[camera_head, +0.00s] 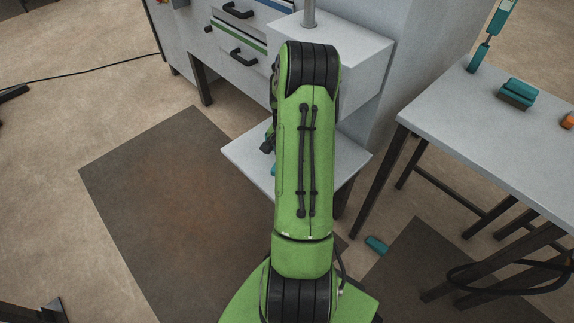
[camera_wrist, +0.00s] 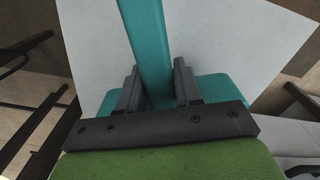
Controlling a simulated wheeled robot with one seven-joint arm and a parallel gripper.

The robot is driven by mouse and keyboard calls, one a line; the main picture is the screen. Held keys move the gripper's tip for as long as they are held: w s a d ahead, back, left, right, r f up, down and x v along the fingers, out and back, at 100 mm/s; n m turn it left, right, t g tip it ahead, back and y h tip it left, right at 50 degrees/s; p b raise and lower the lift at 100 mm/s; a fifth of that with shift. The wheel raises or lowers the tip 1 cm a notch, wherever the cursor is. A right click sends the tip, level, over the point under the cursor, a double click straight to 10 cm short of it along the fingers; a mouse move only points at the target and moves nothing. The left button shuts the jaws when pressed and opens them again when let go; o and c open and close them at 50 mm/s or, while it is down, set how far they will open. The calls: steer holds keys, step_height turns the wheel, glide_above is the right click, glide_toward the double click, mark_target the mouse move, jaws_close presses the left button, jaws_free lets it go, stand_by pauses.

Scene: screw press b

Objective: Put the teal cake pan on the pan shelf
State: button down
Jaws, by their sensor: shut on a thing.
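In the wrist view my gripper (camera_wrist: 157,82) has its two dark fingers on either side of a teal bar, shut on it. The bar runs up to the top edge, and wider teal parts show beside and behind the fingers. I take this teal thing to be the teal cake pan (camera_wrist: 147,35), though its full shape is hidden. A pale flat surface (camera_wrist: 90,40) lies beyond it. I cannot pick out the pan shelf for certain.
A grey press with a pale low plate (camera_head: 245,152) stands behind my arm, beside drawers with black handles (camera_head: 243,57). A grey table (camera_head: 450,105) at right bears a teal-and-dark block (camera_head: 517,93) and a teal tool (camera_head: 490,35). A small teal piece (camera_head: 376,244) lies on the floor.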

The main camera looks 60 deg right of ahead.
step_height(320, 180, down, 5)
steer(key=shift+d+b, duration=0.15)
steer(key=shift+b, duration=1.05)
steer(key=shift+r, duration=0.15)
steer(key=c, duration=0.8)
jaws_free()
steer(key=shift+o, duration=0.2)
step_height(320, 180, up, 8)
steer(key=p, duration=0.3)
steer(key=shift+f, duration=0.2)
